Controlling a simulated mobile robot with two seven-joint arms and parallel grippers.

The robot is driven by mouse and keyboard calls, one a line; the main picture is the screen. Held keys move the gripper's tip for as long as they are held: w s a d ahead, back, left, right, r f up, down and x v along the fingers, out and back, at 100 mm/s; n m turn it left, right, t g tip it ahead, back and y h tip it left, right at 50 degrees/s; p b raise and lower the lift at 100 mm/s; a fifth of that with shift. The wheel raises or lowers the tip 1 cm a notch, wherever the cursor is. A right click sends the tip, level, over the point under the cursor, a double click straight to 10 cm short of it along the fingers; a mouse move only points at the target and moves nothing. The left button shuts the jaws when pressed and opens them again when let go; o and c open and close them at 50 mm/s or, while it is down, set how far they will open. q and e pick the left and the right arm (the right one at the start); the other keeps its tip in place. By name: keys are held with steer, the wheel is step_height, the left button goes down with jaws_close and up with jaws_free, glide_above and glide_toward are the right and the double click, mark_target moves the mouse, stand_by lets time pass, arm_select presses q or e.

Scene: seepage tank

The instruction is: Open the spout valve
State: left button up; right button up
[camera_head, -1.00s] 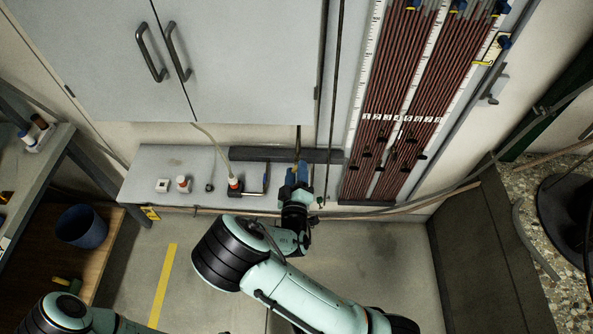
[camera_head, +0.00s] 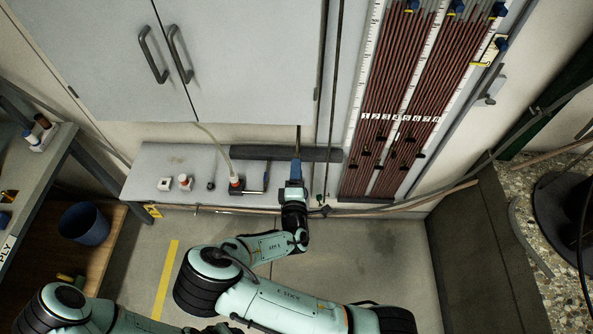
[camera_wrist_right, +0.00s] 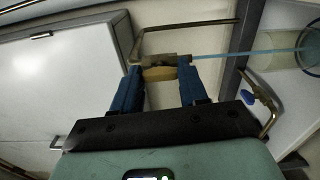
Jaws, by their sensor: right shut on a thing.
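In the right wrist view, the spout valve is a brass-coloured body (camera_wrist_right: 165,58) with a yellowish handle piece (camera_wrist_right: 160,73), on a bent metal pipe. My right gripper (camera_wrist_right: 160,78) has its two blue fingers on either side of this piece and is shut on it. A thin pale blue line like a water stream (camera_wrist_right: 235,55) runs from the valve toward a clear container (camera_wrist_right: 285,45) at the right edge. In the head view my right gripper (camera_head: 296,168) reaches the wall below the cabinet, and it hides the valve. My left gripper is out of view; only part of that arm shows.
A second bent pipe with a blue handle (camera_wrist_right: 248,97) is close by in the wrist view. In the head view, a grey bench (camera_head: 160,193) with small items lies left of the gripper. The manometer board (camera_head: 400,120) stands right. The floor (camera_head: 355,255) has free room.

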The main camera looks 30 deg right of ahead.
steer(key=shift+n, duration=0.4)
stand_by(1.4)
steer(key=o, duration=1.1)
steer(key=shift+c, duration=0.2)
